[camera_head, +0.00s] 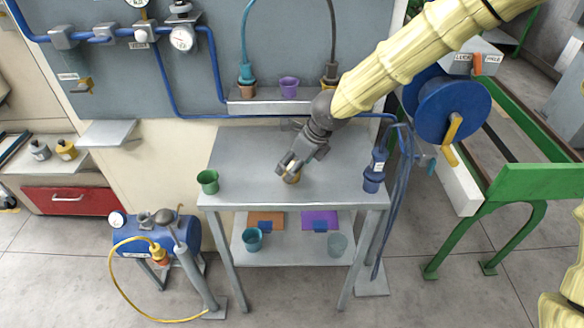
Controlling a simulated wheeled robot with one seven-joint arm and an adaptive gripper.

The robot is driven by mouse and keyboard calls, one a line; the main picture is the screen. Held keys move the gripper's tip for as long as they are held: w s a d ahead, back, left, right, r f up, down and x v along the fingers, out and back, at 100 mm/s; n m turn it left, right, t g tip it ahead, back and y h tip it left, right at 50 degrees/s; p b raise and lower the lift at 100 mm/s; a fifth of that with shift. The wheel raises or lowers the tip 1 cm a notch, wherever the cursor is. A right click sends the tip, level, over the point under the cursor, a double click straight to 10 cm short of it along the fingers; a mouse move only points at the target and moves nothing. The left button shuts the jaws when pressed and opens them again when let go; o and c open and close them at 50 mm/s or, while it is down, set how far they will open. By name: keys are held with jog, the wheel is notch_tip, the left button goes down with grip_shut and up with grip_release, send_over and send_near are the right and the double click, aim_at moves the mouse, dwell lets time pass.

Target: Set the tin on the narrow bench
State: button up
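My gripper (289,167) points down over the middle of the grey metal bench (245,155). A green cup-like tin (208,182) stands at the bench's left front corner. I cannot tell which container the task means by the tin, or whether this bench is the narrow one.
A blue bottle-like tool (374,174) stands at the bench's right edge, beside hanging hoses. A wall shelf (262,104) holds a purple cup (289,87). A blue reel (445,103) is right.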

jog(key=v, duration=0.9)
dwell(2.2)
